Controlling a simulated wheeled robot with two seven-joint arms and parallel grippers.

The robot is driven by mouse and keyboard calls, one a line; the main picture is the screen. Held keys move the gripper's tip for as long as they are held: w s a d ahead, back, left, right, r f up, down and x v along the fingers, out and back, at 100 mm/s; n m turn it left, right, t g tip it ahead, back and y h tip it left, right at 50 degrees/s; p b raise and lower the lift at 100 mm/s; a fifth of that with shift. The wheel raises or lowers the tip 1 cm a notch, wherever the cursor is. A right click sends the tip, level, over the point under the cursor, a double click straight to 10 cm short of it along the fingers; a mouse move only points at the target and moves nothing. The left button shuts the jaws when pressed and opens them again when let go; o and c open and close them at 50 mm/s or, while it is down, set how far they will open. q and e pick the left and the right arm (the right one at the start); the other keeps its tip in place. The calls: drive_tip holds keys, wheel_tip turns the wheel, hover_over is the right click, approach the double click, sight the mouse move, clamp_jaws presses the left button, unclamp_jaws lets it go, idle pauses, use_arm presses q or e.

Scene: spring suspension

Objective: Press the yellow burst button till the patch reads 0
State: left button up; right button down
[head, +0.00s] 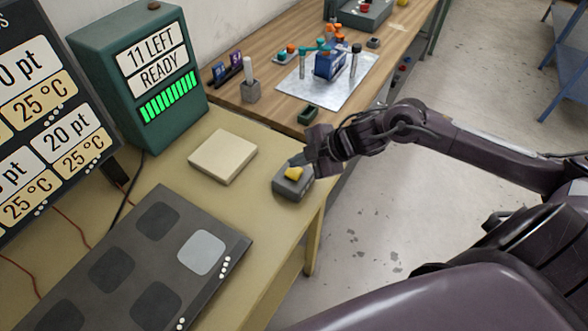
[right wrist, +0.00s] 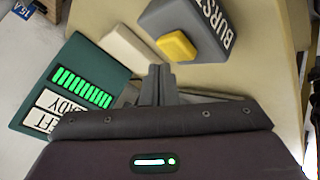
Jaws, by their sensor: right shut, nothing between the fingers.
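The yellow burst button (head: 294,173) sits on a small grey box (head: 290,188) near the right edge of the yellow table. In the right wrist view the button (right wrist: 177,47) is raised on its box (right wrist: 205,20), which is marked BURST. My right gripper (head: 298,160) is shut and empty, its tips close to the button. In the right wrist view its fingertips (right wrist: 159,70) appear just beside the button; contact cannot be told. A green display box (head: 150,75) reads "11 LEFT" and "READY" above a row of green bars. My left gripper is out of view.
A cream block (head: 223,157) lies left of the button box. A dark panel (head: 125,265) with several dark squares and one light grey square (head: 201,252) lies in front. A black sign (head: 45,100) stands at left. A wooden bench (head: 290,40) with small items stands behind.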

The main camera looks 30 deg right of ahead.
sight(299, 172)
drive_tip(key=shift+f, duration=0.15)
drive_tip(key=shift+f, duration=0.3)
drive_tip(key=shift+f+b, duration=0.45)
drive_tip(key=shift+f, duration=0.1)
idle(0.8)
drive_tip(key=shift+r, duration=0.1)
drive_tip(key=shift+r+p, duration=0.85)
drive_tip(key=shift+p, duration=0.1)
wheel_tip(299, 172, up, 5)
drive_tip(key=p, duration=0.5)
drive_tip(key=shift+r, duration=0.1)
